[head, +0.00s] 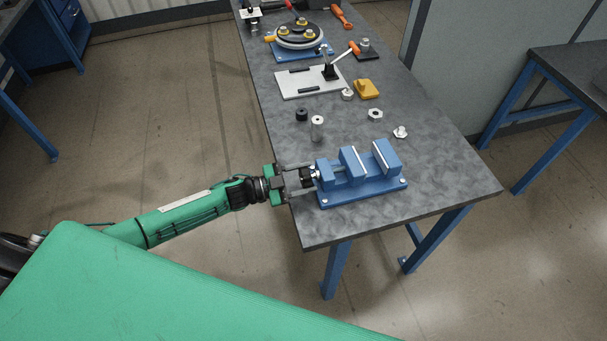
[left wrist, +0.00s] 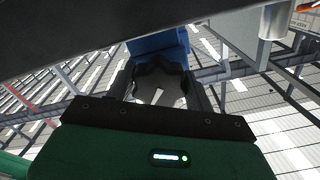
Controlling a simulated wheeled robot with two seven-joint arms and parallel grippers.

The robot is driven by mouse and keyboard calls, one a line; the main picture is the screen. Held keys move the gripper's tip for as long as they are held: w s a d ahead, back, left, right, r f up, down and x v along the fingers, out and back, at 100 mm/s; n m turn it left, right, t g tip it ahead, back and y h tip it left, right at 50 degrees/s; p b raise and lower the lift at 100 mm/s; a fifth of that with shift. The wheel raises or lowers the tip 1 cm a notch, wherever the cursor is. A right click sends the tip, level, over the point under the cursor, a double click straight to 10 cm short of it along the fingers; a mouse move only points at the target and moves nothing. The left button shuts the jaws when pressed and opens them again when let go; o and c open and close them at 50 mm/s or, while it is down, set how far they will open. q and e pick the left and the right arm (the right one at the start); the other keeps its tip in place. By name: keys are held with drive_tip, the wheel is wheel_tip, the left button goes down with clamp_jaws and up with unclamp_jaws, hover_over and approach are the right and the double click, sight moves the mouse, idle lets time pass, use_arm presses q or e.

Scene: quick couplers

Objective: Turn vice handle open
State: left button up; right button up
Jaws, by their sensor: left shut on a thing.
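The blue vice (head: 362,186) sits on the near end of the grey worktable, its screw end facing left. Its jaws stand apart with a gap between them. My left gripper (head: 306,177) comes in from the left and is shut on the vice handle, a small dark knob at the screw end, mostly hidden by the fingers. In the left wrist view the dark handle (left wrist: 160,84) lies between the fingers, with the blue vice (left wrist: 158,45) beyond it. My right gripper is not in view.
On the worktable (head: 430,175) behind the vice are a metal cylinder (head: 317,127), a black ring (head: 301,114), a nut (head: 375,115) and a bolt (head: 400,132). A grey plate (head: 312,84) with a lever clamp lies farther back. The table's left edge runs under my gripper.

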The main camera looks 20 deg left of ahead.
use_arm(q)
drive_tip(key=n+p, duration=0.1)
drive_tip(key=n, duration=0.2)
drive_tip(key=shift+n, duration=0.4)
drive_tip(key=shift+s+f+n, duration=0.1)
drive_tip(key=shift+n, duration=1.8)
drive_tip(key=o, duration=1)
drive_tip(key=b+v, duration=0.4)
drive_tip(key=v, duration=0.9)
drive_tip(key=shift+s+a, duration=0.25)
drive_tip(key=shift+a, duration=0.05)
